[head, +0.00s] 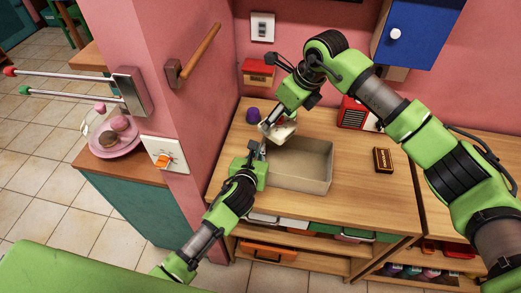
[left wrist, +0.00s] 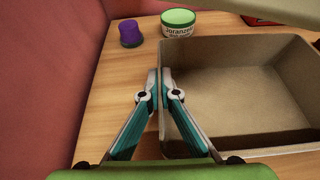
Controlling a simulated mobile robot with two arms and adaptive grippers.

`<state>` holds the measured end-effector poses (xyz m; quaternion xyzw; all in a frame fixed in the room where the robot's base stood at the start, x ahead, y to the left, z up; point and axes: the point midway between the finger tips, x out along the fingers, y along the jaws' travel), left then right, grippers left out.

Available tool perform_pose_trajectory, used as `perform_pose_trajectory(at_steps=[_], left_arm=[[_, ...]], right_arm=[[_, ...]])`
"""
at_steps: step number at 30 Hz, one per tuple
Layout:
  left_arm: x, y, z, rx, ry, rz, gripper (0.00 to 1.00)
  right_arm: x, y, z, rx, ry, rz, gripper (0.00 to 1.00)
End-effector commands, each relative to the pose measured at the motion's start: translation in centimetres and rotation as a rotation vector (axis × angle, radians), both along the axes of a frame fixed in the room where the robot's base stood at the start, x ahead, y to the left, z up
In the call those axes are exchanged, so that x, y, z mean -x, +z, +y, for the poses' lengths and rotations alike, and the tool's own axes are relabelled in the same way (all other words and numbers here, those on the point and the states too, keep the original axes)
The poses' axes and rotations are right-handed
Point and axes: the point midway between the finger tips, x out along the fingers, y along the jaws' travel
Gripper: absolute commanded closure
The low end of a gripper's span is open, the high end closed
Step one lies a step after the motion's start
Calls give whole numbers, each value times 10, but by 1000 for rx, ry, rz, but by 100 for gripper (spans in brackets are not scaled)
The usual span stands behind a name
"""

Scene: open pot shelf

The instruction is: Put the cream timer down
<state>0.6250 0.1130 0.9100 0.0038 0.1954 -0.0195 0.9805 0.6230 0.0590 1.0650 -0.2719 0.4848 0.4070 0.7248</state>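A cream object that looks like the timer (head: 284,131) hangs under my right gripper (head: 279,121), which is shut on it above the box's far left corner. A pale cream shape, likely the same timer (left wrist: 285,10), crosses the top right of the left wrist view. My left gripper (head: 256,149) is at the left side of an open beige box (head: 302,184). In the left wrist view its fingers (left wrist: 160,80) are closed together on the wall of the box (left wrist: 185,150), one on each side. The visible floor of the box is bare.
A purple item (left wrist: 130,33) and a green-lidded jar (left wrist: 179,22) stand behind the box. A dark small box (head: 383,160) and a red device (head: 351,112) are on the wooden counter (head: 350,190). Pink walls close off the left and back.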

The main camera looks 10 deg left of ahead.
Motion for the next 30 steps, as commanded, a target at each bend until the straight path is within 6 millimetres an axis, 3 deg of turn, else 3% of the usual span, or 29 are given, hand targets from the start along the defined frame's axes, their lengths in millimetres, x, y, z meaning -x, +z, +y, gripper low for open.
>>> perform_pose_trajectory(at_steps=[12,18,30], left_arm=[[0,0,0,0,0,1,100],[0,0,0,0,0,1,100],[0,0,0,-1,1,1,100]], right_arm=[[3,-69,-58,1,-267,1,68],[4,-108,-60,0,-280,0,68],[4,-151,-59,-1,-279,0,68]])
